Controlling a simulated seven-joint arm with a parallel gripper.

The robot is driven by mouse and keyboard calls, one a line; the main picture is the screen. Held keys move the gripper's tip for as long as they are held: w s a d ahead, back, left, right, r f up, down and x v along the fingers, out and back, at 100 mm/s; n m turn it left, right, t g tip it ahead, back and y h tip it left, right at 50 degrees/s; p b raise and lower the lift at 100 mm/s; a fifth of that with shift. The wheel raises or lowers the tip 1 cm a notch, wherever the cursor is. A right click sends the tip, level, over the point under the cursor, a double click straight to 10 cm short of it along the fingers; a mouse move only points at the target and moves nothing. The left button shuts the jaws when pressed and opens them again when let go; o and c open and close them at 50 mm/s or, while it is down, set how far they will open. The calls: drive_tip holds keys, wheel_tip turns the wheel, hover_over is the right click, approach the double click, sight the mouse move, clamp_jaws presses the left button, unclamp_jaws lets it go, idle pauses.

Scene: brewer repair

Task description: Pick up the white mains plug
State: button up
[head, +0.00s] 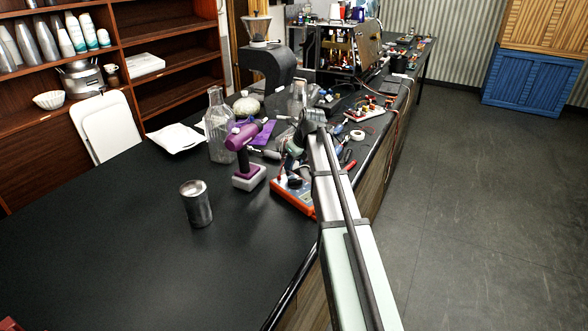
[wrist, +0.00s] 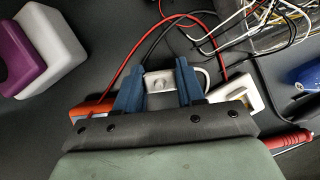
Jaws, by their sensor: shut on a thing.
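The white mains plug (wrist: 158,81) sits between the two blue fingers of my gripper (wrist: 160,70) in the wrist view. The fingers are closed against its sides. A white cord (wrist: 206,78) curves beside the right finger. In the head view my arm reaches along the bench, and I cannot make out the plug there. Whether the plug touches the bench is not clear.
An orange-edged device (head: 293,196) lies close to my arm. A purple drill (head: 243,138), a glass bottle (head: 218,128) and a metal can (head: 196,204) stand to the left. Red and black leads (wrist: 136,50) run past the fingers. The near bench (head: 120,240) is clear.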

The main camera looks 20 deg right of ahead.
drive_tip(key=shift+c, duration=1.4)
